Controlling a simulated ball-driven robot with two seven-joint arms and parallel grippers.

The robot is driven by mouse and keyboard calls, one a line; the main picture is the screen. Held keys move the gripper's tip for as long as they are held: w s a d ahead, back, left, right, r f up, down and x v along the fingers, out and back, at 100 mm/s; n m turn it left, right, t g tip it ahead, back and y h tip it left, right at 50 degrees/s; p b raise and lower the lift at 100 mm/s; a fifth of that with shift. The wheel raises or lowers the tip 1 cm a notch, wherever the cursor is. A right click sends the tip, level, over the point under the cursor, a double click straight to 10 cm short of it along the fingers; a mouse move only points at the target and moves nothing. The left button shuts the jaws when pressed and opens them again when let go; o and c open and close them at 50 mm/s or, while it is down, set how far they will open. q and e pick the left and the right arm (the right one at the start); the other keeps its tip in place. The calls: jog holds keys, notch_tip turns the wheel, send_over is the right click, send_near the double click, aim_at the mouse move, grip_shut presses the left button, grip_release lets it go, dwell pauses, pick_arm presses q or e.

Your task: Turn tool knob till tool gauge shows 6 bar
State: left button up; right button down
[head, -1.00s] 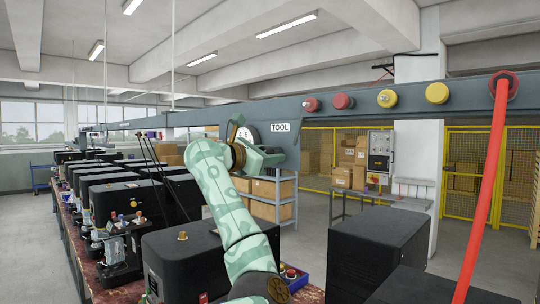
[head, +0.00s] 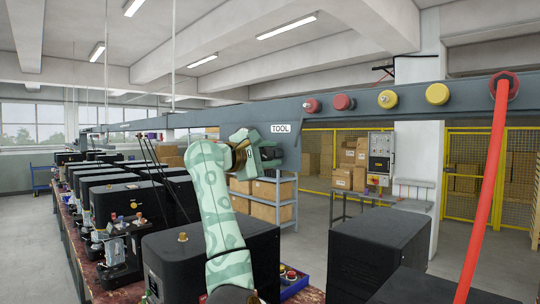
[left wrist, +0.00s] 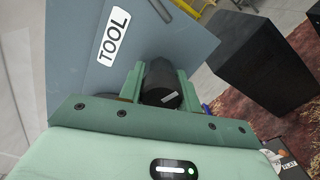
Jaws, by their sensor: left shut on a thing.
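My left gripper (head: 268,155) is at a grey plate below the beam, just under the label. In the left wrist view the gripper (left wrist: 160,78) is shut on the black tool knob (left wrist: 161,84), with a green finger on each side. A small pale mark shows on the knob's end. My right gripper is not in view.
Red and yellow knobs (head: 437,94) line the beam to the right, and a red hose (head: 487,190) hangs from it. Black machine housings (head: 378,245) stand below. A control box (head: 380,152) is on the pillar behind. Open floor lies beyond.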

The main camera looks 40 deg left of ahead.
pick_arm(q)
jog(key=m+p, duration=0.1)
jog(key=m, duration=0.2)
jog(key=shift+m, duration=0.4)
jog(key=m+p, duration=0.1)
jog(key=m, duration=0.1)
jog(key=shift+m, duration=0.3)
jog(key=m+p, duration=0.2)
jog(key=m, duration=0.2)
jog(key=shift+r, duration=0.1)
jog(key=shift+m+p, duration=0.6)
jog(key=shift+m, duration=1)
jog(key=o, duration=1)
jog(key=shift+c, duration=0.2)
